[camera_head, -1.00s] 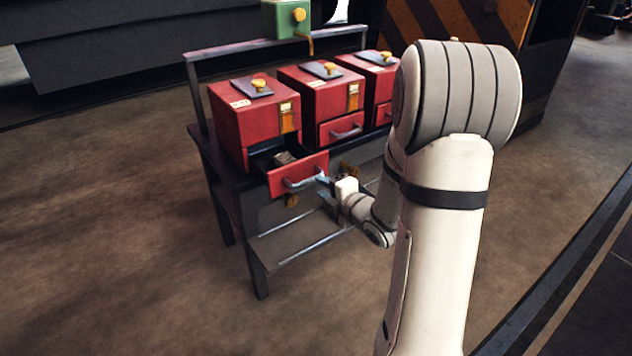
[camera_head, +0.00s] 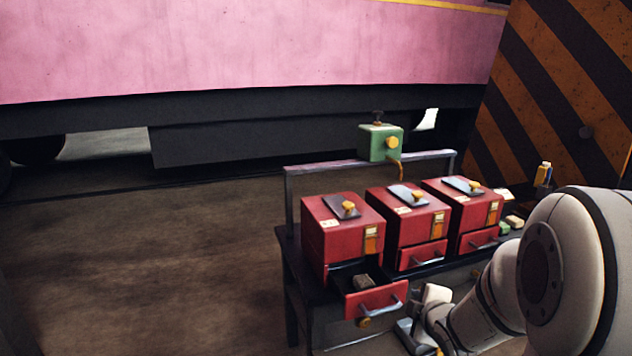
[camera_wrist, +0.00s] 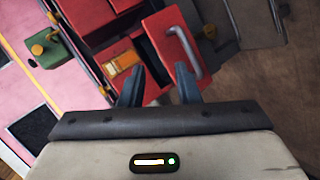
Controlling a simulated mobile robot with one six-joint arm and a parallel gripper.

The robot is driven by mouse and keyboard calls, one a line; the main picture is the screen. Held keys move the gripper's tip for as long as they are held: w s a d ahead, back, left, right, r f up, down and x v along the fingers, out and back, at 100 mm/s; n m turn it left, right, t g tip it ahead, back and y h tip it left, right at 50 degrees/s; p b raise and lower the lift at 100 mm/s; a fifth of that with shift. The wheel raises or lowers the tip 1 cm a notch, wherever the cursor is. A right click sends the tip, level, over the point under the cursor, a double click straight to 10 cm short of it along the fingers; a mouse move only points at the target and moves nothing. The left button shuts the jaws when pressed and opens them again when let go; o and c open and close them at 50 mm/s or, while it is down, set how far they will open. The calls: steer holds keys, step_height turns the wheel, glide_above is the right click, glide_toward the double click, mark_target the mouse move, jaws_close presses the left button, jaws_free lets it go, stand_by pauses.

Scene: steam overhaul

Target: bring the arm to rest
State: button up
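My arm reaches in from the lower right of the head view, and my gripper (camera_head: 408,328) is just in front of and below the handle of an open red drawer (camera_head: 376,301). In the wrist view my gripper (camera_wrist: 160,86) has its two fingers apart with nothing held between them. The open drawer (camera_wrist: 172,47) and its grey handle lie beyond the fingertips. A small grey-brown block (camera_head: 362,282) lies in the drawer. I cannot tell in the head view whether a finger touches the drawer.
Red cabinets (camera_head: 342,230) stand in a row on a dark bench (camera_head: 318,290). A pink wagon side (camera_head: 240,50) is at the back, a striped panel (camera_head: 560,90) at right. Floor at left is clear.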

steer(key=s+a+r+m+g+p, duration=0.4)
steer(key=s+r+m+p, duration=0.3)
steer(key=s+r, duration=0.3)
steer(key=s+a+r+m+g+p, duration=0.4)
steer(key=s+r+m+p, duration=0.3)
steer(key=s+r, duration=0.4)
steer(key=shift+s+a+m+g+p, duration=0.15)
steer(key=shift+s+m+g+p, duration=0.3)
steer(key=shift+s+g, duration=0.4)
